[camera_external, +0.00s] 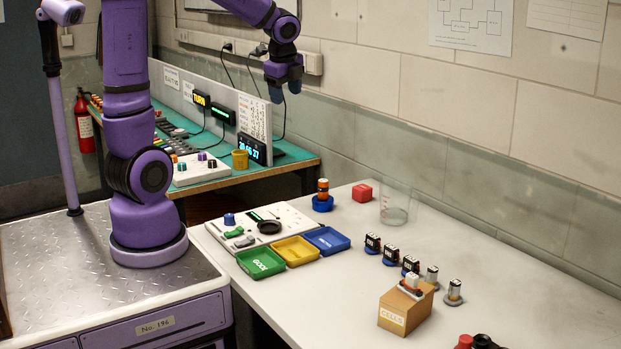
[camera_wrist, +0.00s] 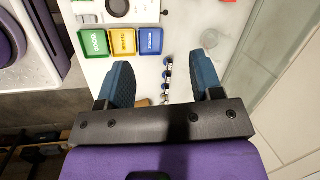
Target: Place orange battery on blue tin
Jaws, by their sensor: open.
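The orange battery (camera_external: 323,186), an orange cylinder with dark bands, stands upright on the round blue tin (camera_external: 322,205). Both are at the back of the white table, left of a clear glass beaker. My gripper (camera_external: 284,90) is high above the table's far end, well above and to the left of the battery, and does not touch it. In the wrist view its two blue fingers (camera_wrist: 160,88) are spread apart with nothing gripped between them. I cannot make out the battery or the tin in the wrist view.
A red block (camera_external: 362,193) and the beaker (camera_external: 395,205) stand near the tin. Green (camera_external: 260,262), yellow (camera_external: 295,251) and blue (camera_external: 327,240) trays lie left. Several servos and silver cells stand right, around a cardboard cell box (camera_external: 405,309). The front middle is clear.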

